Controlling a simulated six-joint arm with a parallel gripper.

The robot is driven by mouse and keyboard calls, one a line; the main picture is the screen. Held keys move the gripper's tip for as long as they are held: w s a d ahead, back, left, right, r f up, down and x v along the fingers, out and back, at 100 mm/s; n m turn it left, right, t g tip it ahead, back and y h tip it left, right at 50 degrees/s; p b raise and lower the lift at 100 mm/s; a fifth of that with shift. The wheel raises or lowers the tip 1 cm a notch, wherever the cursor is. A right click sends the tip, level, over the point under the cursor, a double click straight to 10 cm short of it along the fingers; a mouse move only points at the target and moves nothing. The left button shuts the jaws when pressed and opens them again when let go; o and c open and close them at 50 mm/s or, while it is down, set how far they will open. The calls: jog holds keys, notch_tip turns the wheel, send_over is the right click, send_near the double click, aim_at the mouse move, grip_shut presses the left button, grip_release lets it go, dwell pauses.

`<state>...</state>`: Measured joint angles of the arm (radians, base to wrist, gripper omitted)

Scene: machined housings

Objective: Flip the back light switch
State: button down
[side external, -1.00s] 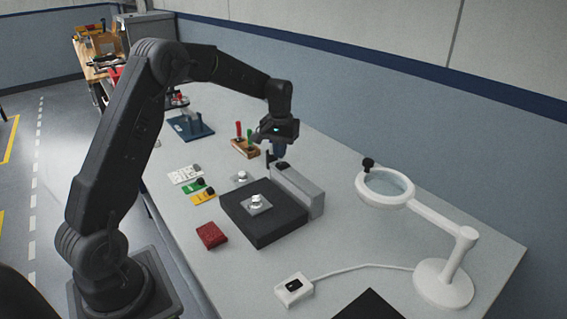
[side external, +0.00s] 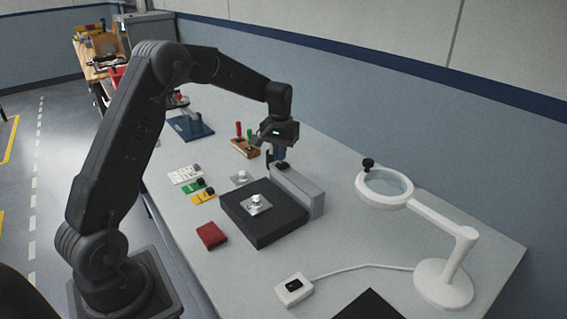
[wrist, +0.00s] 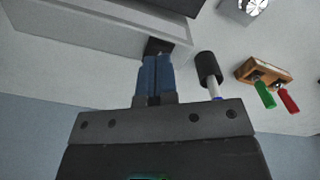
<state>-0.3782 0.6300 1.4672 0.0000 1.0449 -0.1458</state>
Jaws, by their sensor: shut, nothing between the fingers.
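A long grey housing (side external: 299,190) stands along the far side of a black box (side external: 262,222). A small black piece (side external: 283,166), which looks like a switch, sits on top of the housing's back end; its setting cannot be told. My gripper (side external: 280,156) is above that end with its blue fingers shut and empty. In the wrist view the fingertips (wrist: 156,60) overlap the black piece (wrist: 158,46); whether they touch it is unclear. A white switch box (side external: 294,289) with a black rocker lies at the front, cabled to the magnifier lamp.
A black-capped post (wrist: 208,68) stands close beside my fingers. A wooden holder (side external: 244,148) with red and green handles is behind. The white magnifier lamp (side external: 443,284) stands right. A red block (side external: 211,235) and several coloured plates lie left.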

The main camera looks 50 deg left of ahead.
jog(key=shift+f, duration=1)
dwell(0.3)
jog(key=shift+r, duration=0.1)
jog(key=shift+r, duration=3.45)
